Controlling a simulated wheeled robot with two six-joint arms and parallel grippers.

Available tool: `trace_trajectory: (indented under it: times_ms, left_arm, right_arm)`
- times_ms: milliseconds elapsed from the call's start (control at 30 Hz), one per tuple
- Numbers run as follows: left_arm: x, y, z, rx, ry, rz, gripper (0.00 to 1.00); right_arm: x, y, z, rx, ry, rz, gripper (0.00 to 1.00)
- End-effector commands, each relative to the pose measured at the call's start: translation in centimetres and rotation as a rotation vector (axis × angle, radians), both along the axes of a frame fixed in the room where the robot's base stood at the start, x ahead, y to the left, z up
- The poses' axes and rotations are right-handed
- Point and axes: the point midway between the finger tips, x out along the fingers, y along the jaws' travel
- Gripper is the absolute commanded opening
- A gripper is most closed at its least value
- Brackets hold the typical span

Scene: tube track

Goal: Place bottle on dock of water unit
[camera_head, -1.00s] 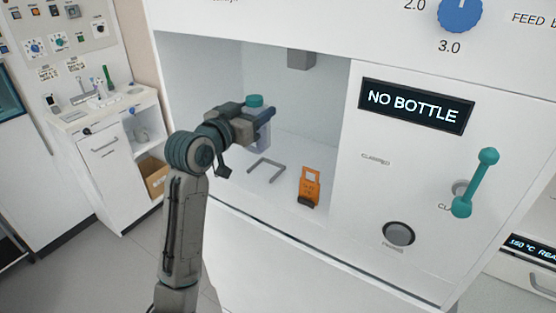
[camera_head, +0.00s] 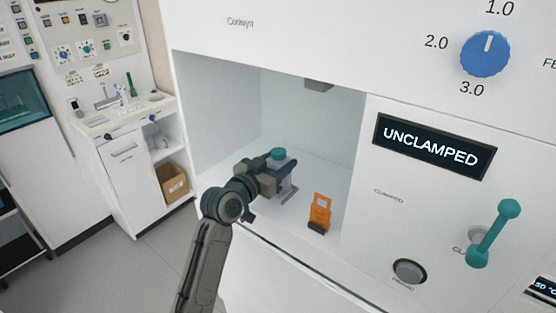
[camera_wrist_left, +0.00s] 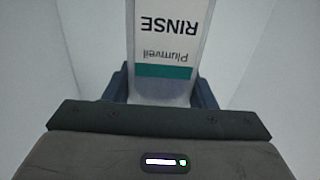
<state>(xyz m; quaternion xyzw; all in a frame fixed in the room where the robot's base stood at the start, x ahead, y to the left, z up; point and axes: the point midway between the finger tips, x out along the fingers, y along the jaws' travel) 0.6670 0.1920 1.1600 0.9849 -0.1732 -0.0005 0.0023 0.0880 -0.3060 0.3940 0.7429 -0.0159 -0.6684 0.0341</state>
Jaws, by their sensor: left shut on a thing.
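The bottle with a teal cap (camera_head: 278,154) is upright inside the open bay of the white water unit (camera_head: 345,85). My left gripper (camera_head: 281,172) is shut on its body. In the left wrist view the bottle (camera_wrist_left: 165,55) shows a white label reading "RINSE" and a teal band, with dark blue fingers on both sides. The grey dock bracket (camera_head: 289,195) shows partly beside the gripper at the bottle's foot. The bottle's base is hidden by the gripper. The unit's display (camera_head: 434,145) reads "UNCLAMPED". My right gripper is not in view.
An orange tag-like object (camera_head: 319,212) stands on the bay floor right of the dock. A grey nozzle (camera_head: 319,85) hangs above. A teal lever (camera_head: 493,233), a round button (camera_head: 409,271) and a blue dial (camera_head: 485,54) are on the unit's front.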

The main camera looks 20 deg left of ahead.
Motion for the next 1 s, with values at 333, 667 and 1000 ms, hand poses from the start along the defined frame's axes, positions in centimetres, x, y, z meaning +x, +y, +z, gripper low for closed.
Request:
trace_trajectory:
  times_ms: [333,667,1000]
  left_arm:
    - [0.0,0.0,-0.2,0.000,0.000,0.000,0.57]
    - [0.0,0.0,-0.2,0.000,0.000,0.000,0.73]
    - [-3.7,1.4,-0.4,0.006,-0.001,0.000,0.73]
  right_arm:
    - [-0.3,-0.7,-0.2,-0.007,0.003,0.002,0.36]
    - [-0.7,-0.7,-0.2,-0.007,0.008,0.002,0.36]
    - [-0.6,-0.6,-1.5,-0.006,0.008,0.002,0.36]
